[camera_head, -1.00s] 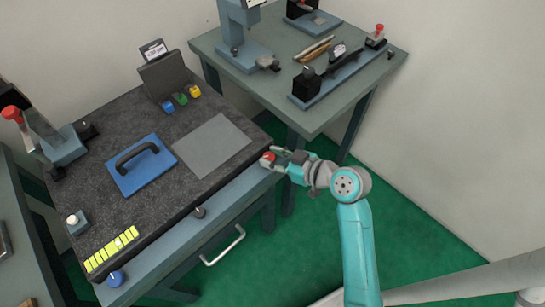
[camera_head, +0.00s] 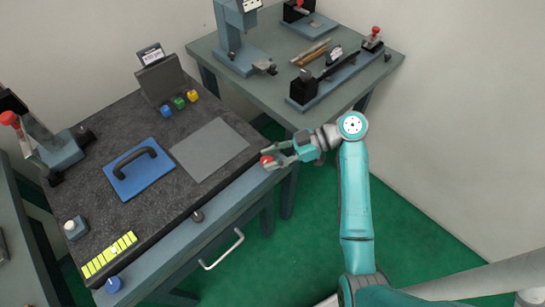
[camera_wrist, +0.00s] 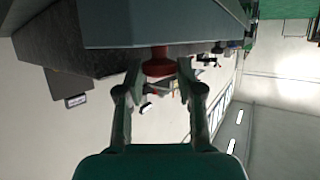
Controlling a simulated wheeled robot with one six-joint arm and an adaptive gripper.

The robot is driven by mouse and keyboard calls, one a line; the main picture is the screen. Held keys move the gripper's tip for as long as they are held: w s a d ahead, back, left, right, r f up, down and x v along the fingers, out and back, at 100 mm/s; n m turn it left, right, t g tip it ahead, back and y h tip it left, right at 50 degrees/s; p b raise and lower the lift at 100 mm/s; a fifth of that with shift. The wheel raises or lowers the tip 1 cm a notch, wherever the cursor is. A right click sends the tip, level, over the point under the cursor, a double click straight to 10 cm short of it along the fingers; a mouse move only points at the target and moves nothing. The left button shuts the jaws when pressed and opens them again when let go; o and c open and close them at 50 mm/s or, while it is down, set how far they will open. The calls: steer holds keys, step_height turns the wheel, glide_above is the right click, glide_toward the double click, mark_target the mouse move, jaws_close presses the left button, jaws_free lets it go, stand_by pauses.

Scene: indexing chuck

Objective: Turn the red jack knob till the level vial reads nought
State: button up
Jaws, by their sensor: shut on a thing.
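The red jack knob (camera_head: 266,161) sits at the right front corner of the dark granite-like bench. My gripper (camera_head: 272,160) reaches it from the right, with a finger on each side. In the wrist view the red knob (camera_wrist: 158,64) hangs from a short red stem between my fingertips (camera_wrist: 158,72), and the fingers are shut on it. The level vial looks to be the yellow segmented strip (camera_head: 96,264) at the bench's front left. A small pale spot shows near its middle; its exact reading is too small to tell.
A blue plate with a black handle (camera_head: 155,180) and a grey sheet (camera_head: 210,150) lie on the bench. A second table (camera_head: 340,95) stands behind.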

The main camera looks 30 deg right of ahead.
steer(key=shift+f+n+g, duration=0.15)
steer(key=shift+n+g, duration=0.15)
steer(key=shift+g, duration=0.1)
steer(key=o, duration=0.8)
